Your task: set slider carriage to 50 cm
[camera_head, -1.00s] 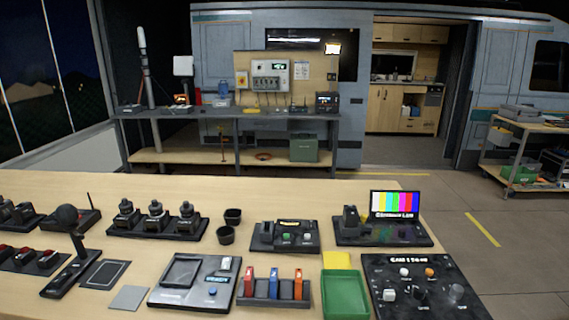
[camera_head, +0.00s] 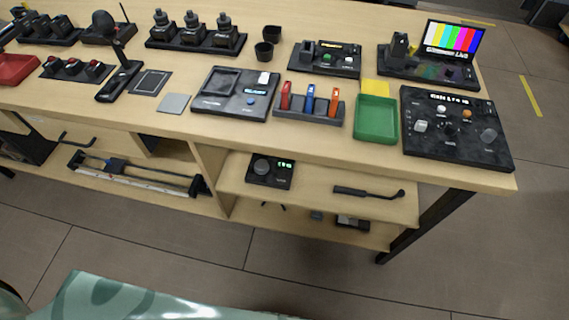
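A slider rail (camera_head: 135,176) with a silver scale strip along its front lies on the lower shelf at the left of the wooden bench. A dark carriage (camera_head: 117,163) appears to sit on it, left of the middle; the scale is too small to read. A small black control box (camera_head: 269,170) with a dial and a green lit display stands on the shelf right of the rail; its digits are hard to read. Neither of my grippers is in view.
A black handle (camera_head: 368,191) lies on the shelf at right. The floor before the bench is clear.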

